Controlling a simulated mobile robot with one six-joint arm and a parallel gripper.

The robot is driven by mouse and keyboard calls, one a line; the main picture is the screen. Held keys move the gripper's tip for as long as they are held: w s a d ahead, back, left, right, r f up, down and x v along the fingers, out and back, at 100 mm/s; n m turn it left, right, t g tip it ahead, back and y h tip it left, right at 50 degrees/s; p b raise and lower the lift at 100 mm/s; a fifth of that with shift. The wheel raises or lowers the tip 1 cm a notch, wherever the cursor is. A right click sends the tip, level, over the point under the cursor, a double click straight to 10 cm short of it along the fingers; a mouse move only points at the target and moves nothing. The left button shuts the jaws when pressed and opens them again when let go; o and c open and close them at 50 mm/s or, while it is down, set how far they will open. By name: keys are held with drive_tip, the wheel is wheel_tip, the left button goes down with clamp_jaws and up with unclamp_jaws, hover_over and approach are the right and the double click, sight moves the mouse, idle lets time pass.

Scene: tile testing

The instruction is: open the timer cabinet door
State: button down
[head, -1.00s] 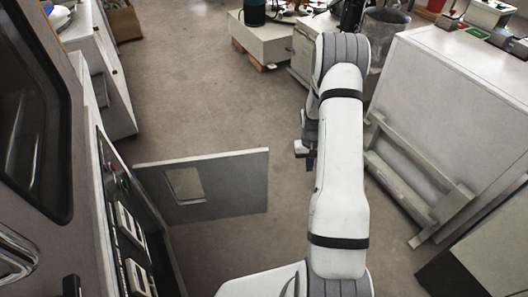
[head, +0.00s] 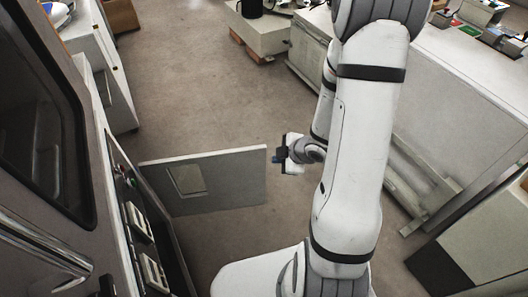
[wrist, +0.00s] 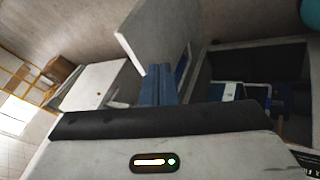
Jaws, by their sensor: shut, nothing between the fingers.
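The timer cabinet door (head: 225,190) is a flat grey panel with a small rectangular window. It stands swung out from the cabinet (head: 140,225) at the left, and the opening behind it shows. In the wrist view the door (wrist: 155,30) rises just beyond the fingers, with the dark cabinet interior (wrist: 290,65) to its right. My gripper (head: 277,158) is beside the door's free edge in the head view. Its blue fingers (wrist: 158,85) are together with nothing between them. Whether they touch the door is not clear.
Timer units with pale faces (head: 138,222) sit on the cabinet front. A large white sloped panel (head: 450,100) stands at the right. Grey floor (head: 200,95) is clear beyond the door. A low white bench (head: 255,30) stands at the back.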

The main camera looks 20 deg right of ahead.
drive_tip(key=f+b, duration=0.1)
drive_tip(key=b, duration=0.5)
approach(255, 156)
wheel_tip(255, 156, down, 4)
drive_tip(key=a, duration=0.2)
drive_tip(key=shift+w+d, duration=0.15)
drive_tip(key=shift+w, duration=1.05)
drive_tip(key=shift+r, duration=0.1)
